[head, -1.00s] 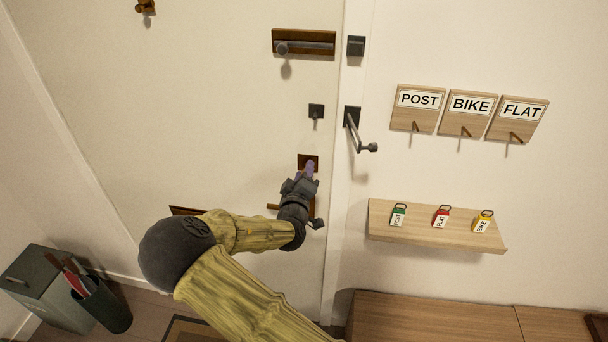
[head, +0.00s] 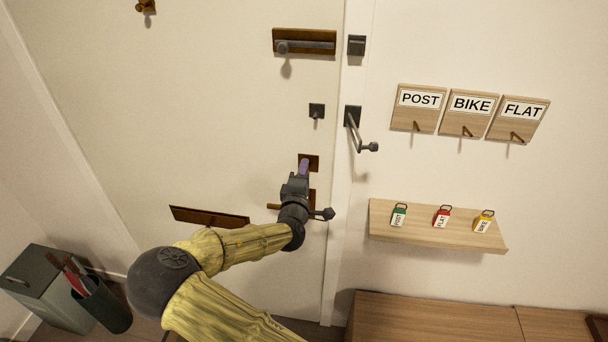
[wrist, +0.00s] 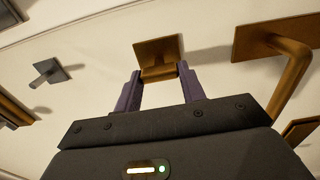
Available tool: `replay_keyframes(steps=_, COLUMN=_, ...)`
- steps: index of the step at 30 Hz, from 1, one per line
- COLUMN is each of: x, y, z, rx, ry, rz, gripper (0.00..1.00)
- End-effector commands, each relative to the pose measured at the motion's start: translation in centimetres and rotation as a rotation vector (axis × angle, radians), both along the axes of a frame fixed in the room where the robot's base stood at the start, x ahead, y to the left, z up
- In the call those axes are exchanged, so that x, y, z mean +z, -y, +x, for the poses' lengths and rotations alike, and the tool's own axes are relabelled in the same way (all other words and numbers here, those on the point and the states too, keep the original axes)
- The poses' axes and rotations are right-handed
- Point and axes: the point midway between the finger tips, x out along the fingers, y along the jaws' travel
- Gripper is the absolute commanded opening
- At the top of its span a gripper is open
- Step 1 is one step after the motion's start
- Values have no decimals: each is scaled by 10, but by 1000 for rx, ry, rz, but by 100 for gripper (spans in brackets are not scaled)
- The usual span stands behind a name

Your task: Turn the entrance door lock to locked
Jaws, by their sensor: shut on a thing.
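The entrance door (head: 200,110) fills the left and middle of the head view. A square brown lock plate (head: 309,158) sits near its right edge; it also shows in the wrist view (wrist: 157,47). A small brown turn piece (wrist: 158,73) stands out from the plate. My gripper (head: 303,168) is at the plate, and its purple fingers (wrist: 160,90) lie on either side of the turn piece, shut on it. In the head view my gripper hides the turn piece and part of the plate. I cannot tell whether the lock is locked.
A brown lever handle (wrist: 290,65) is close beside my gripper. A small dark knob (head: 317,111) and a bolt (head: 305,46) are above the lock. A dark hooked lever (head: 354,125) is to the right. A mail slot (head: 210,217) is lower left; a key shelf (head: 435,232) is right.

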Motion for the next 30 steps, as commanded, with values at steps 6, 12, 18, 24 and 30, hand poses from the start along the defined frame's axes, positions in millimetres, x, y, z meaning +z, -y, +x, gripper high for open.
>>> replay_keyframes(steps=6, x=-1, y=-2, z=0, rx=5, ry=-3, rz=-5, gripper=17)
replay_keyframes(steps=12, x=-1, y=-2, z=0, rx=5, ry=-3, rz=-5, gripper=60)
replay_keyframes(steps=18, x=-1, y=-1, z=0, rx=2, ry=-2, rz=-3, gripper=62)
replay_keyframes(steps=24, x=-1, y=-2, z=-4, rx=2, ry=-1, rz=-2, gripper=62)
replay_keyframes(steps=30, x=-2, y=-7, z=-29, rx=4, ry=-1, rz=-2, gripper=62)
